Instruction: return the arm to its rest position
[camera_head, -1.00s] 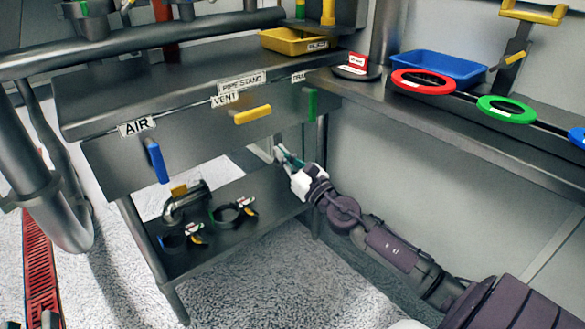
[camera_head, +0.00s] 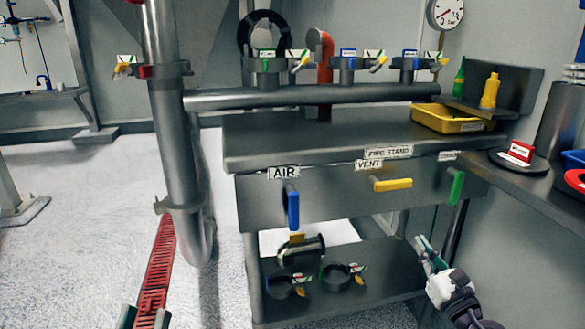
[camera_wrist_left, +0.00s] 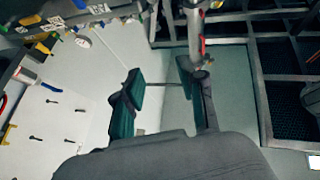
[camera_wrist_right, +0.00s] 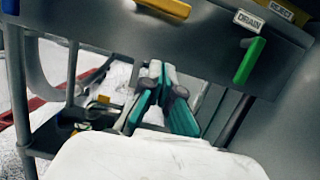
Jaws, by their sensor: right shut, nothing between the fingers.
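My right gripper (camera_head: 428,254) is shut and empty. In the head view it is below the green handle (camera_head: 456,187), near the right end of the bench's lower shelf. The right wrist view shows its teal fingers (camera_wrist_right: 155,76) close together, with the bench front above them. My left gripper (camera_head: 145,317) shows only its fingertips at the bottom edge of the head view, in front of the red floor grate. The left wrist view shows its two teal fingers (camera_wrist_left: 160,85) wide apart with nothing between them.
The bench (camera_head: 320,205) has a blue AIR handle (camera_head: 293,210) and a yellow VENT handle (camera_head: 393,184). Pipe fittings (camera_head: 302,252) and clamps lie on its lower shelf. A vertical pipe (camera_head: 172,120) stands left of it. Floor at the left is clear.

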